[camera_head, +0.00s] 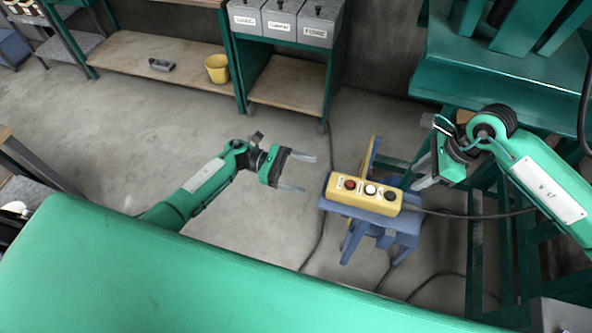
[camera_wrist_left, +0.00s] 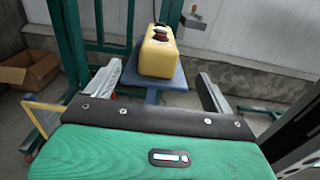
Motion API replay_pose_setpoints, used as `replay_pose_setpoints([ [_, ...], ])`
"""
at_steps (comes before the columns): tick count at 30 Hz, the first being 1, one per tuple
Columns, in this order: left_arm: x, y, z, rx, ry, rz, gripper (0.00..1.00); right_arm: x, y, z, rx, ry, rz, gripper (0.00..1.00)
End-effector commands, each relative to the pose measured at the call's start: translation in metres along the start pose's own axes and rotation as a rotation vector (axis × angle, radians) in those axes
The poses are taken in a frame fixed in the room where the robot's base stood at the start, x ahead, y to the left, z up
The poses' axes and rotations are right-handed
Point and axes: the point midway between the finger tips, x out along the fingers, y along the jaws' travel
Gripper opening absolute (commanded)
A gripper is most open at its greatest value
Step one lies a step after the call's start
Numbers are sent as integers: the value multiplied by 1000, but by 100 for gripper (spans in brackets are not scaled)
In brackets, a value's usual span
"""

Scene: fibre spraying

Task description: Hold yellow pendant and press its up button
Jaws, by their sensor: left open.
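The yellow pendant (camera_head: 363,196) lies on a small blue stand (camera_head: 408,226). Its top face has a red, a white and a dark button in a row, with small labels. In the left wrist view the pendant (camera_wrist_left: 158,58) is end-on, ahead of and between my spread fingers. My left gripper (camera_head: 309,174) is open and empty, a short way left of the pendant and pointing at its red-button end. My right gripper (camera_head: 424,172) is just right of the pendant's dark-button end, apart from it; its finger gap is unclear.
A cable (camera_head: 470,215) runs right from the pendant. A green machine frame (camera_head: 500,75) stands at the right. A workbench with a yellow bucket (camera_head: 217,68) and grey labelled boxes (camera_head: 280,20) is behind. In the left wrist view a cardboard box (camera_wrist_left: 28,70) sits at the left.

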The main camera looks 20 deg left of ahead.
Motion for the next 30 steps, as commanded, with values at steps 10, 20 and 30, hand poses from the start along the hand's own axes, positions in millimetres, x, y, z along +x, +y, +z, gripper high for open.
replay_pose_setpoints([
  [10, 68, 0, 1, -4, -5, 1, 85, 0, 0, 0, 0, 0, 0, 36],
  [20, 116, 0, 0, -4, -3, 3, 85, 0, 0, 0, 0, 0, 0, 36],
  [30, 124, 0, 0, -5, -1, 4, 85, 0, 0, 0, 0, 0, 0, 36],
])
